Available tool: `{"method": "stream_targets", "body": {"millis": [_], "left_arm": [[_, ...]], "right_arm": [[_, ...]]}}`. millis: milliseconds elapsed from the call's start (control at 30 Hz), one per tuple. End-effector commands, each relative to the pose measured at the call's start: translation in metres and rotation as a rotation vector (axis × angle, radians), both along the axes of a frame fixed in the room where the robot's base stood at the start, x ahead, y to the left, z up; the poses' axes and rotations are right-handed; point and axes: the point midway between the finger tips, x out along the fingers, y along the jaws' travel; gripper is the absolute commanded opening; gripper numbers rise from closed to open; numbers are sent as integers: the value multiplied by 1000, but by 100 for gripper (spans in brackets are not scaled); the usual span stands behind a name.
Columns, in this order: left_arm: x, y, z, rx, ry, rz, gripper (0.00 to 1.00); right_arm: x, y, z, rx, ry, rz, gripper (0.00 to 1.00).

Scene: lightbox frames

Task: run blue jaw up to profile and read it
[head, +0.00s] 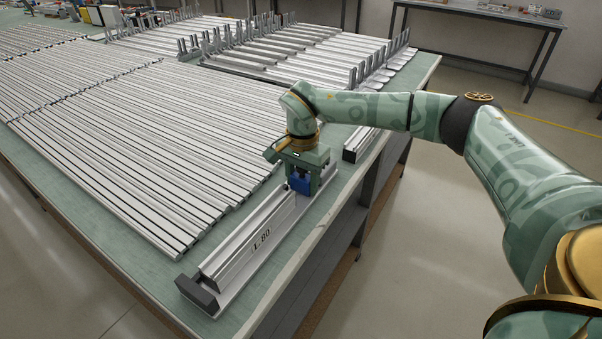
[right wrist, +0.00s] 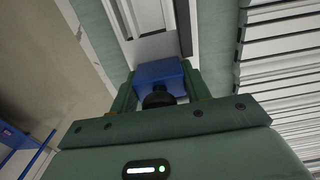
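The blue jaw (head: 300,183) sits on a long metal measuring rail near the table's front right edge. My right gripper (head: 305,178) reaches down over it. In the right wrist view the blue jaw (right wrist: 160,76) is between the two green fingers, which lie against its sides. No readout or scale figure is legible. My left gripper is out of view.
Many silver profiles (head: 130,140) lie in rows on the green table (head: 75,215) left of the rail. Upright-ended racks (head: 290,45) stand behind. The rail continues beyond my gripper. Open floor (head: 420,270) lies right of the table; another bench (head: 480,12) stands at the back.

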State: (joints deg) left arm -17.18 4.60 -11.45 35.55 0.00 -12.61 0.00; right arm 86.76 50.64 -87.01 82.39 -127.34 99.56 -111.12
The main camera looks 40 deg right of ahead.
Motion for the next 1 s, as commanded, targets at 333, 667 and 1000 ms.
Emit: {"method": "stream_targets", "body": {"millis": [333, 667, 1000], "left_arm": [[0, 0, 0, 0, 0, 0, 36], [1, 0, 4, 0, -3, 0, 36], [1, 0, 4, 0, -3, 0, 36]], "right_arm": [[0, 0, 0, 0, 1, 0, 20], [-2, 5, 0, 0, 1, 1, 20], [-3, 7, -1, 2, 4, 1, 20]]}}
